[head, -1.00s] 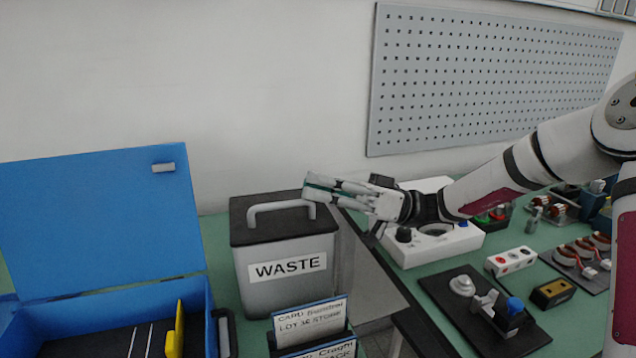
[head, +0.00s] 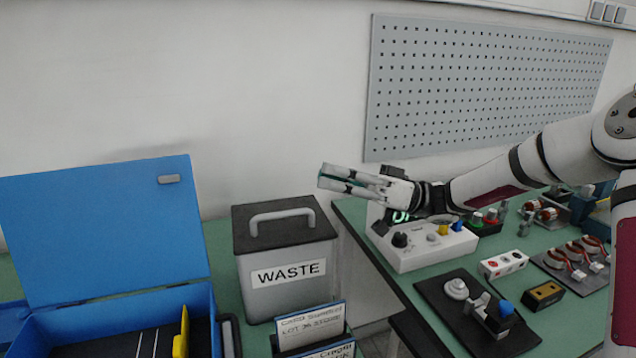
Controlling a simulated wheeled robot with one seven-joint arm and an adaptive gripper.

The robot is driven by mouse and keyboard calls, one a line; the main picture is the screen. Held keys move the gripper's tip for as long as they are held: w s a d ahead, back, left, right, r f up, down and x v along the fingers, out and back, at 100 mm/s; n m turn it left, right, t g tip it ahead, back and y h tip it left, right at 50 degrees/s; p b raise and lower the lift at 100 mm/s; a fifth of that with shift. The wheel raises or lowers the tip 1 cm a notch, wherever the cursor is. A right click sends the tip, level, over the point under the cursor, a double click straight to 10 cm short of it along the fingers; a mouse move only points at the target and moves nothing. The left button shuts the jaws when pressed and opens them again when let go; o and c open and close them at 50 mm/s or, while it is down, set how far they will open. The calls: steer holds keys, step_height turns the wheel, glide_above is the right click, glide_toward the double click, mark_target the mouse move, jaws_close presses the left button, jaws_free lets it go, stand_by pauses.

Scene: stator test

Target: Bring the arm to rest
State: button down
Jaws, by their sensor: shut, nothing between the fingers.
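My gripper (head: 322,180) is in the middle of the head view, at the end of my arm, which reaches in from the right. Its fingers point left and are shut with nothing between them. It hangs in the air in front of the wall, above and to the right of the grey waste bin (head: 290,292). It is apart from the bin. Behind and below my wrist stands a white tester box (head: 425,248) with a black knob and coloured sockets, partly hidden by the wrist.
An open blue case (head: 105,235) stands at the left. Card holders (head: 312,328) stand in front of the bin. A black fixture plate (head: 460,312), a white socket block (head: 503,264) and several stators (head: 580,255) sit on the right bench. A pegboard (head: 490,85) hangs behind.

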steer(key=v, duration=0.7)
steer(key=s+a+f+m+g+h, duration=0.1)
steer(key=s+a+f+m+h, duration=0.15)
steer(key=s+h, duration=0.5)
steer(key=s+a+f+m+g+h, duration=0.1)
steer(key=s+a+m+h, duration=0.25)
steer(key=s, duration=0.65)
steer(key=s+d+f+m+t+h, duration=0.1)
steer(key=s+d+m+t+h, duration=0.2)
steer(key=s+d+m+h, duration=0.35)
steer(key=s+d+f+m+t+h, duration=0.1)
steer(key=s+d+m+t+h, duration=0.3)
steer(key=s+d, duration=0.55)
step_height(320, 180, up, 15)
steer(key=s+a+t+p, duration=0.2)
steer(key=p, duration=1.1)
steer(key=shift+a+f, duration=0.2)
steer(key=shift+a, duration=0.05)
steer(key=shift+w+n, duration=0.1)
steer(key=shift+n, duration=0.15)
